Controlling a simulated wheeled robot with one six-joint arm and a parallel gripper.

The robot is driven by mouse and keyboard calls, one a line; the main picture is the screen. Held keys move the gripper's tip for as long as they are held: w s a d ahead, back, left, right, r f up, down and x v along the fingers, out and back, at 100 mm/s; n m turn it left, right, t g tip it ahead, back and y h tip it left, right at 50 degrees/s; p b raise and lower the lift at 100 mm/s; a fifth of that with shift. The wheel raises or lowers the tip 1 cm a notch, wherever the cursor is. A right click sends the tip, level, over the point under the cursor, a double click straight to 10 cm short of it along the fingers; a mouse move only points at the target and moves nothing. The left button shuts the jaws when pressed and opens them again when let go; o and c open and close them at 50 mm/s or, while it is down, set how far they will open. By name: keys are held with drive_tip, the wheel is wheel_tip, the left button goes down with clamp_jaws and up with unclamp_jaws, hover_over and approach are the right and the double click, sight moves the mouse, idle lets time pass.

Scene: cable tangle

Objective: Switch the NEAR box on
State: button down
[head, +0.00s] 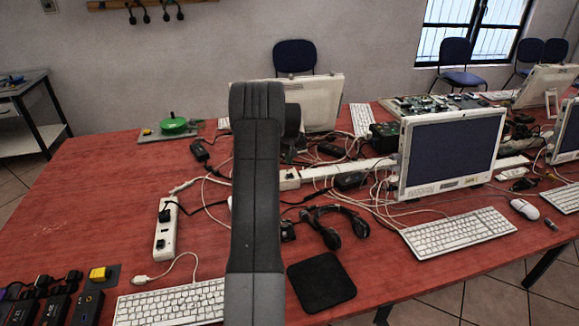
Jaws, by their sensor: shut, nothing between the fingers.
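A white power strip (166,230) lies on the left part of the red table, with a black plug in it. A longer white power strip (345,168) lies further back, running right towards the monitor. Several black boxes (55,305) with small labels stand at the near left edge, partly cut off. No label reads NEAR, so I cannot tell which one the task names, and no switch setting can be made out. My grey arm link rises through the middle and hides part of the table. My gripper's fingers do not show.
A yellow block (99,273), a keyboard (172,303), a black pad (321,282) and a headset (337,226) lie near the front. Loose cables cross the middle. A monitor (450,148) stands at right. The left table surface (85,205) is largely clear.

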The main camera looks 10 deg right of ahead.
drive_tip(key=v, duration=0.8)
drive_tip(key=shift+d+r+b, duration=0.2)
drive_tip(key=shift+d+b, duration=0.2)
drive_tip(key=shift+a+r+p, duration=0.15)
drive_tip(key=shift+a+p, duration=0.05)
drive_tip(key=shift+p, duration=0.75)
drive_tip(key=p, duration=0.3)
hover_over(291, 173)
drive_tip(key=s, duration=0.1)
drive_tip(key=f, duration=1.2)
drive_tip(key=shift+s+a, duration=0.15)
drive_tip(key=shift+a, duration=0.05)
drive_tip(key=shift+d+f, duration=0.15)
drive_tip(key=shift+f, duration=0.65)
